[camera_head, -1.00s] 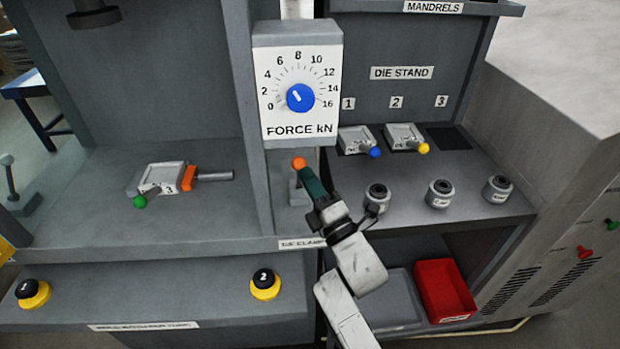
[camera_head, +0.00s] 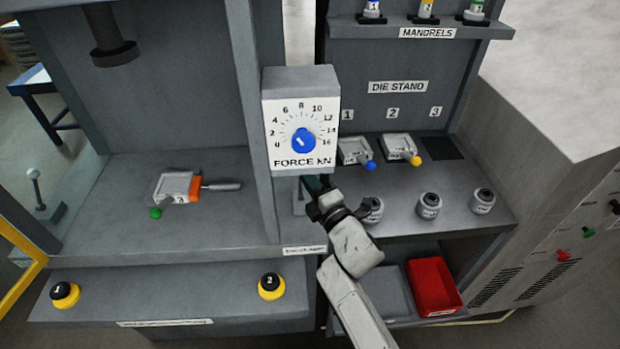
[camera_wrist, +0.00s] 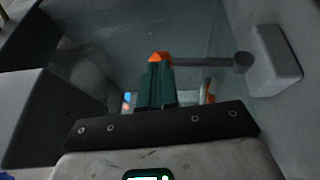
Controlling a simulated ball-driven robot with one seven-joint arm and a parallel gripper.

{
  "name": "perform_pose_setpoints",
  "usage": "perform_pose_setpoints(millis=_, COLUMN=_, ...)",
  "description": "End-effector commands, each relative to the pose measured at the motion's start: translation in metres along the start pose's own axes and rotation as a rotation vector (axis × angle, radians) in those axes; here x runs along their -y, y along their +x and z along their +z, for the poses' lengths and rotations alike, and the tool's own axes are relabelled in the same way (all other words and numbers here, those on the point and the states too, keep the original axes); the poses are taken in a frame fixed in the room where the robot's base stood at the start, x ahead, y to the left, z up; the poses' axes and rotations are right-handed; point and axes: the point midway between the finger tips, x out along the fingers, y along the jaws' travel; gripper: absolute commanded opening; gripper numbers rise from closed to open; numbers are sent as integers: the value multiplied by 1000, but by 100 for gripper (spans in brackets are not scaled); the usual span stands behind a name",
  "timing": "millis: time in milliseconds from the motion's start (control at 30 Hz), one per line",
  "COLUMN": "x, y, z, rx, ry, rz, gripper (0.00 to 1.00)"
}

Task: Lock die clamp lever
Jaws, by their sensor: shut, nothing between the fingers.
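The die clamp lever shows in the wrist view as a grey rod (camera_wrist: 205,62) with an orange knob (camera_wrist: 158,57) at its left end and a round hub at its right end. My gripper's dark green fingers (camera_wrist: 155,84) are shut and empty, with their tips at the orange knob; whether they touch it I cannot tell. In the head view, my gripper (camera_head: 314,184) is partly behind the force dial box (camera_head: 300,120), which hides the knob. The lever's grey mount (camera_head: 299,203) shows below the box. Die 3 (camera_head: 172,187) lies on the press bed against an orange clamp piece (camera_head: 195,187).
The die stand holds two dies (camera_head: 354,151) and several grey round parts (camera_head: 428,206) right of my arm. A red bin (camera_head: 433,286) sits on the lower shelf. Two yellow-based buttons (camera_head: 270,286) are on the front ledge. The dial box overhangs my gripper.

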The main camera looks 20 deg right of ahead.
Motion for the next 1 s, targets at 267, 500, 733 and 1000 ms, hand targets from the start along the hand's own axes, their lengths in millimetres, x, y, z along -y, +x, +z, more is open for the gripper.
perform_pose_setpoints(millis=267, x=-2, y=17, z=9, rx=2, ry=-2, rz=2, gripper=0)
perform_pose_setpoints(millis=500, x=0, y=32, z=16, rx=1, ry=-1, rz=2, gripper=0)
perform_pose_setpoints(millis=733, x=2, y=42, z=20, rx=1, ry=-1, rz=1, gripper=0)
perform_pose_setpoints(millis=1000, x=1, y=47, z=22, rx=1, ry=-1, rz=2, gripper=0)
